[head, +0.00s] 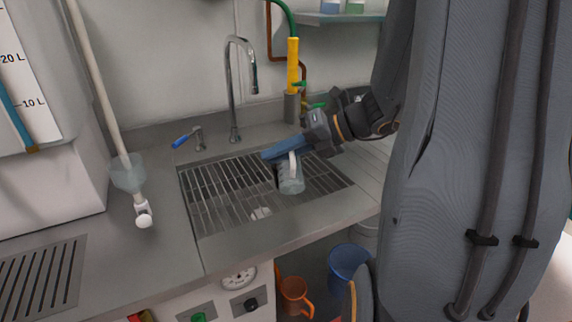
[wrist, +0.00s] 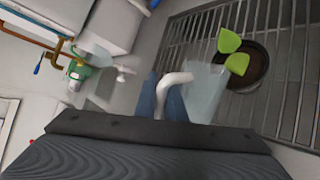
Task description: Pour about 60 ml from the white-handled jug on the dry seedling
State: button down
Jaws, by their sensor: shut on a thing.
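The clear jug (head: 291,179) with the white handle (head: 293,160) is over the slatted sink grate in the head view and looks about upright. My gripper (head: 284,149) has its blue fingers shut on the handle. In the wrist view the jug (wrist: 203,90) and its white handle (wrist: 173,82) are between and beyond the fingers (wrist: 162,100). The seedling (wrist: 231,47), with bright green leaves in a dark round pot (wrist: 250,72), stands on the grate just past the jug. I cannot pick it out surely in the head view. The water level is unclear.
The sink grate (head: 215,200) has a small white object (head: 261,213) near its front. A chrome faucet (head: 232,95) and a yellow-sleeved hose (head: 293,65) rise behind. A blue-handled tap (head: 190,140) stands left. A blue bucket (head: 348,262) and an orange jug (head: 294,294) are below.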

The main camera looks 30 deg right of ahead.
jog(key=s+f+n+t+b, duration=0.1)
jog(key=b, duration=0.1)
jog(key=s+n+t+b, duration=0.1)
jog(key=shift+a+f+n+t+b, duration=0.3)
jog(key=shift+a+f+t+b, duration=0.05)
jog(key=shift+f+t, duration=0.05)
jog(key=p, duration=0.6)
jog(key=shift+s+a+f+n+t, duration=0.15)
jog(key=shift+s+f+n+t, duration=0.15)
jog(key=shift+s+n, duration=0.1)
jog(key=shift+s+f+p, duration=0.1)
jog(key=shift+p, duration=0.85)
jog(key=shift+s+a+f+n+t+p, duration=0.25)
jog(key=shift+s+f+n+t+p, duration=0.2)
jog(key=shift+f+p, duration=0.15)
